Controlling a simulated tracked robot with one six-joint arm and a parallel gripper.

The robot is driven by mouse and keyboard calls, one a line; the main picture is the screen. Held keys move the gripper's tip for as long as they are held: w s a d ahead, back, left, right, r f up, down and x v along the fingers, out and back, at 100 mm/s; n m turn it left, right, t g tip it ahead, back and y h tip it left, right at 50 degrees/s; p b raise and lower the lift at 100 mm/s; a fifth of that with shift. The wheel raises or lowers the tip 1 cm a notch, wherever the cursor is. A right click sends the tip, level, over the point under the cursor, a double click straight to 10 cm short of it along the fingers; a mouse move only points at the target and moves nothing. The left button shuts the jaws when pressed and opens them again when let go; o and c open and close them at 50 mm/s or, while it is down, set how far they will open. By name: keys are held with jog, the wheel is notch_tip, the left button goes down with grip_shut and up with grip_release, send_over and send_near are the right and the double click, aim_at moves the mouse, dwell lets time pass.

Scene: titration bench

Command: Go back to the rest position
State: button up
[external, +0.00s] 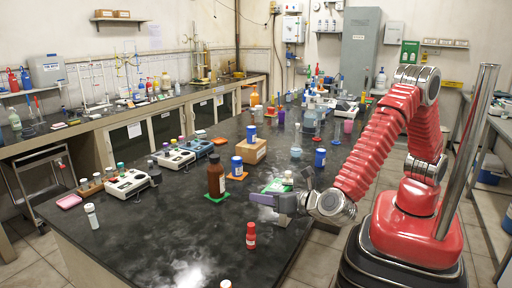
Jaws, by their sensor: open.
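My red arm (370,155) reaches from its base at the right over the front right edge of the black bench. My gripper (262,199) is at its end, low over the bench, pointing left. It is open, and I see nothing between its fingers, though they are small in this view.
A red bottle (251,236) stands in front of the gripper. A cardboard box (251,152) and blue-capped jars (237,166) stand behind. White instruments (128,184) line the left side. The bench front (150,245) is mostly clear. A metal pole (467,150) rises beside my arm.

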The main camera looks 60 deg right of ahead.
jog(key=d+r+m+g+h, duration=0.15)
jog(key=d+m, duration=0.25)
jog(key=d, duration=0.5)
jog(key=s+d+r+m+g, duration=0.1)
jog(key=d+r+m+g, duration=0.25)
jog(key=d, duration=0.65)
jog(key=d+r+m+g+h, duration=0.1)
jog(key=d+m+g, duration=0.1)
jog(key=d+m, duration=0.5)
jog(key=s+d+r+m+g+y, duration=0.1)
jog(key=s+d+r+m+y, duration=0.2)
jog(key=s+d+m, duration=1.2)
jog(key=shift+s+d+r+y, duration=0.15)
jog(key=shift+s+d+y, duration=0.7)
jog(key=shift+y, duration=1)
jog(key=shift+s+a, duration=0.2)
